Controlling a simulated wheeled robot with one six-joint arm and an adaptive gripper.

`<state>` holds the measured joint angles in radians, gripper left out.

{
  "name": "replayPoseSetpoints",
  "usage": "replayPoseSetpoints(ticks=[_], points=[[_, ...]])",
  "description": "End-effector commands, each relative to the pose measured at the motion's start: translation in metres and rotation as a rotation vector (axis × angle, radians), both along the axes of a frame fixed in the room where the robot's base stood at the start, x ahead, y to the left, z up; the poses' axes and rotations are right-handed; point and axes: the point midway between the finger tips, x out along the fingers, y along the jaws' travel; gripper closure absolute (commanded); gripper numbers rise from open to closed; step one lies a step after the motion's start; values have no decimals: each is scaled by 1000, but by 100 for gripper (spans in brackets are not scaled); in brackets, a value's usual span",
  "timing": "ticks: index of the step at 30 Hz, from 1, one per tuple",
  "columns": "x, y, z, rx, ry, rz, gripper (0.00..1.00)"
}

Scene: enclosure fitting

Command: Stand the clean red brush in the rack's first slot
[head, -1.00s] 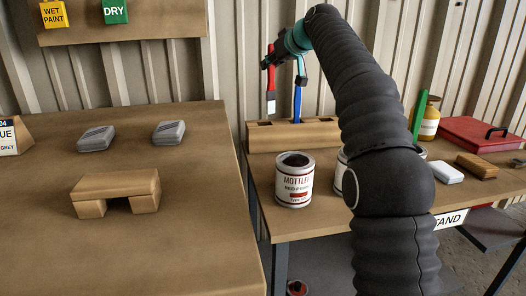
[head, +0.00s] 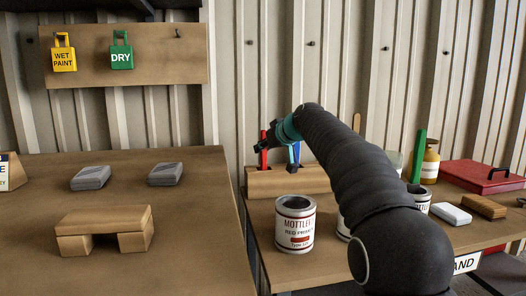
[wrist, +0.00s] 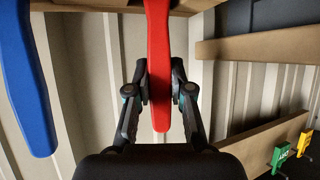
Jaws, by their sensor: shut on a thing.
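The red brush (head: 264,156) stands upright at the left end of the wooden rack (head: 262,184), its lower part out of sight at the rack's first slot. I cannot tell how deep it sits. My gripper (head: 268,143) is shut on its handle; in the wrist view the red handle (wrist: 158,45) runs between the two fingers (wrist: 159,88). The blue brush (head: 294,157) stands just right of it in the rack, partly behind my gripper. Its handle (wrist: 25,85) shows at the left of the wrist view, apart from my fingers.
A green-handled thing (head: 418,155), a yellow bottle (head: 430,165) and a red case (head: 480,170) are at the right. WET PAINT (head: 64,58) and DRY (head: 121,55) tags hang upper left.

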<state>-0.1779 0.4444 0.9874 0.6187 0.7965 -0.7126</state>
Motion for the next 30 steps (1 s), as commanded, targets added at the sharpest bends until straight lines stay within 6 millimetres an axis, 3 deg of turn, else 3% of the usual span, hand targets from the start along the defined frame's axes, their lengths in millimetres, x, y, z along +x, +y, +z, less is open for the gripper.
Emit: replayPoseSetpoints(ticks=[10,11,14,25,30], points=[[0,0,-3,0,-1,-1,100],[0,0,-3,0,-1,-1,77],[0,0,-2,0,0,-1,54],[0,0,3,0,-1,-1,54],[-15,-13,12,0,-4,-2,54]])
